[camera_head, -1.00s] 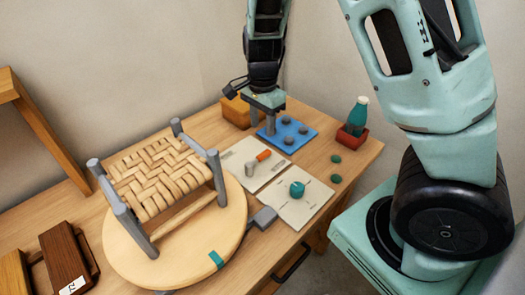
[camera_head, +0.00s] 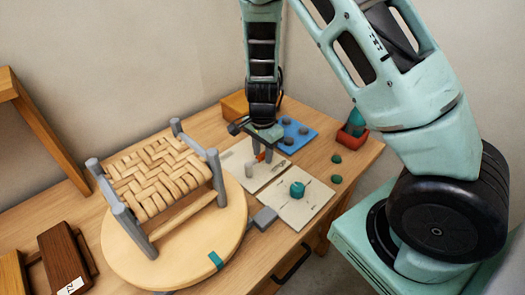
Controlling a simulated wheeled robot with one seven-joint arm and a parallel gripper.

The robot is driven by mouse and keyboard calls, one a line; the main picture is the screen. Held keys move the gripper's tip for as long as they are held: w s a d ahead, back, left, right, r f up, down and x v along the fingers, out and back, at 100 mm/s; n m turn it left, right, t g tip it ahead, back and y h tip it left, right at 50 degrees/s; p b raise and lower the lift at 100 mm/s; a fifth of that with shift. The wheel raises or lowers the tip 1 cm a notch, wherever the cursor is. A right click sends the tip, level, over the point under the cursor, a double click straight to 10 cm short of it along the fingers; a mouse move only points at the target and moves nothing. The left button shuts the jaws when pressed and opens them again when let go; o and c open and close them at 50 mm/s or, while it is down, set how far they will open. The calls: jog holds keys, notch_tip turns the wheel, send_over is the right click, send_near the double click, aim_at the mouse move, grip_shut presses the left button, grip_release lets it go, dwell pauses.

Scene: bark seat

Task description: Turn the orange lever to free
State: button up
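A woven stool (camera_head: 160,175) stands on a round wooden turntable (camera_head: 190,255) at left. A second pale plate (camera_head: 300,213) carries a teal knob (camera_head: 297,189). A blue tray (camera_head: 302,130) with grey pegs, an orange block (camera_head: 233,105) and a red holder (camera_head: 350,138) with a teal bottle lie behind.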

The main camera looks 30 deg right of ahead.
grip_shut()
jog(key=w+n, duration=0.1)
jog(key=n, duration=0.1)
jog(key=w+n, duration=0.1)
jog(key=n, duration=0.1)
jog(key=shift+a, duration=0.35)
jog(key=n, duration=0.1)
jog(key=w+a+n, duration=0.1)
jog(key=n, duration=0.2)
jog(key=shift+w+a+n, duration=0.25)
jog(key=shift+n, duration=0.05)
jog(key=a+n, duration=0.1)
jog(key=n, duration=0.1)
jog(key=w+a+n+b, duration=0.1)
jog(key=n, duration=0.2)
jog(key=shift+a, duration=0.2)
jog(key=shift+a+n, duration=0.5)
jog(key=shift+n, duration=0.6)
jog(key=shift+a+n, duration=0.45)
jog(key=shift+n, duration=0.65)
jog(key=shift+o, duration=1.5)
grip_release()
